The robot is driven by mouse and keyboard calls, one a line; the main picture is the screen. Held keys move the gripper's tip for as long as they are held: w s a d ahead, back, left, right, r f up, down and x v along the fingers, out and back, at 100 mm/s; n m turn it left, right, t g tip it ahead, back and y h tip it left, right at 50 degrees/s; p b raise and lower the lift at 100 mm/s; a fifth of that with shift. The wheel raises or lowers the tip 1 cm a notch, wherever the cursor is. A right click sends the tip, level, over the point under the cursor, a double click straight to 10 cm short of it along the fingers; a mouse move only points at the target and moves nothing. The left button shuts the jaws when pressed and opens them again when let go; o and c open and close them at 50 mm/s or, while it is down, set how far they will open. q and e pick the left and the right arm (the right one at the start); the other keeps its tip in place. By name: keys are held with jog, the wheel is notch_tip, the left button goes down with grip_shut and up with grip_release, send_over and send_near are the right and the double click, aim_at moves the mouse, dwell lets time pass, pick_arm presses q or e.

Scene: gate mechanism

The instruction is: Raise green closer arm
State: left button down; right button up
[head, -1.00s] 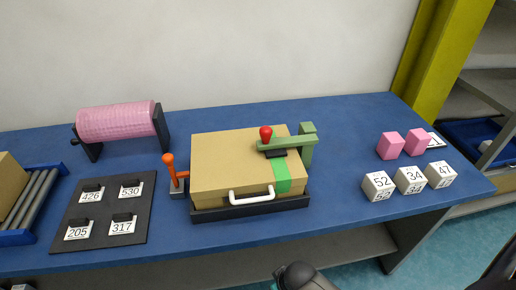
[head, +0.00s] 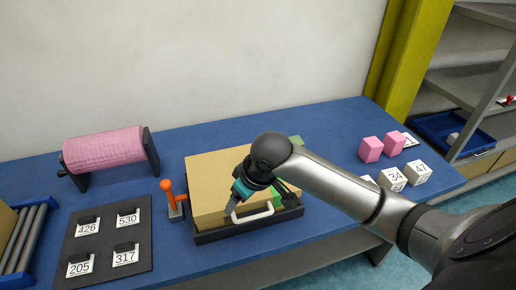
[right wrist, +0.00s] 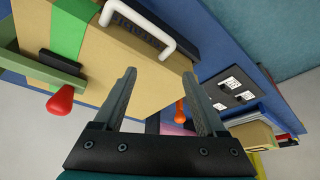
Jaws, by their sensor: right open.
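The green closer arm (right wrist: 45,66) shows in the right wrist view at the left, with its red knob (right wrist: 60,100) and a dark pad under it. In the head view my right arm hides most of it; only the top of its green post (head: 296,140) shows. The tan box (head: 215,172) has a green strip (right wrist: 68,32) and a white handle (head: 252,215). My right gripper (right wrist: 159,75) is open and empty, in front of the box near the handle, with the knob off to its left in the wrist view. My left gripper is out of view.
An orange lever (head: 170,195) stands left of the box. A black panel with number tags (head: 105,240) and a pink roller (head: 105,150) lie further left. Pink cubes (head: 371,149) and white numbered cubes (head: 392,178) stand at the right. Blue table behind the box is clear.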

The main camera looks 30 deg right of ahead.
jog(key=w+d+r+m+h, duration=0.1)
jog(key=w+d+r+m, duration=0.4)
jog(key=d+r, duration=0.85)
jog(key=shift+n, duration=0.7)
jog(key=x, duration=0.4)
jog(key=w+x, duration=0.1)
jog(key=x, duration=0.9)
jog(key=shift+w+a+b, duration=0.3)
jog(key=shift+a+b, duration=0.05)
jog(key=shift+a, duration=0.05)
jog(key=shift+r, duration=0.1)
jog(key=shift+c, duration=0.3)
grip_shut()
